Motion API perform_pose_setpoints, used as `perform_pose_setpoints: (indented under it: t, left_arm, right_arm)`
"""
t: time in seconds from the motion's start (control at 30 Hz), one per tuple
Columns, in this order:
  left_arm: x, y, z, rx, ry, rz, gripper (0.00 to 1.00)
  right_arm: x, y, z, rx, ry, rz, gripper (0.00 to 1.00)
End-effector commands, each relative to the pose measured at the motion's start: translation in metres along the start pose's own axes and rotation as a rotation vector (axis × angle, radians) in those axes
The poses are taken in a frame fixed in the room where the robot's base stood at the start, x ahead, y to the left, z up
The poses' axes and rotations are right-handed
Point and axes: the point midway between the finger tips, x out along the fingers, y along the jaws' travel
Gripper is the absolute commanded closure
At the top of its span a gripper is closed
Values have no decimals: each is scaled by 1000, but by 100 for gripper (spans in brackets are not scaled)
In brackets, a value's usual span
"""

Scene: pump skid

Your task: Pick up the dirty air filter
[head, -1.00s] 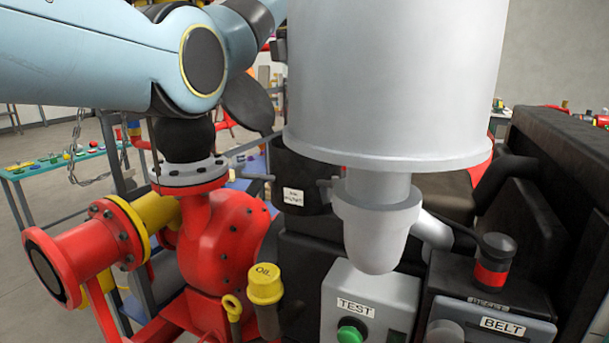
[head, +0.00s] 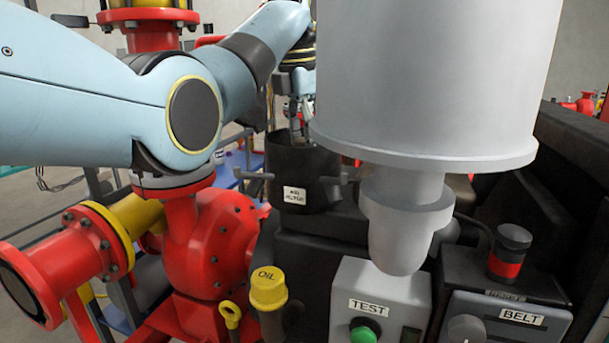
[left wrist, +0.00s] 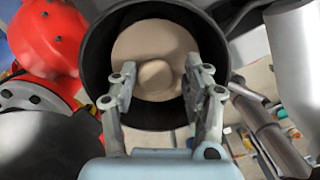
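The dirty air filter (left wrist: 148,42) shows in the left wrist view as a tan disc with a raised round knob (left wrist: 156,76). It sits inside a round black housing (left wrist: 97,52) whose top is open. In the head view this housing (head: 306,162) carries a white label, and its wall hides the filter. My left gripper (left wrist: 160,82) is open and empty. Its fingers are spread on either side of the knob in the left wrist view; I cannot tell whether they touch it. In the head view the left gripper (head: 297,122) is just above the housing. My right gripper is not in view.
In front are the TEST box (head: 375,290), the BELT box (head: 510,318) and a yellow OIL cap (head: 268,288). A red pump (head: 215,240) stands left.

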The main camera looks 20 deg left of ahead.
Motion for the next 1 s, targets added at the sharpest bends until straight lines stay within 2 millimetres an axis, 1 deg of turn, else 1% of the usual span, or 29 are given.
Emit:
perform_pose_setpoints:
  t: [0.03,0.13,0.33,0.47,0.77,0.87,1.0]
  left_arm:
    - [0,1,0,-1,1,1,60]
    - [0,1,-1,-1,1,1,73]
    - [0,1,0,-1,1,0,99]
    - [0,1,0,-1,1,0,100]
    - [-1,1,0,0,0,1,100]
    - [-5,3,0,0,-1,2,100]
    - [-16,8,0,3,-2,2,100]
  right_arm:
    - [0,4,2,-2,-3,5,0]
    - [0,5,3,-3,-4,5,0]
    - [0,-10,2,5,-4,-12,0]
    - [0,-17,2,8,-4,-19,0]
    - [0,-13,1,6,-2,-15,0]
    - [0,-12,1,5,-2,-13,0]
    - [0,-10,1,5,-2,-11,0]
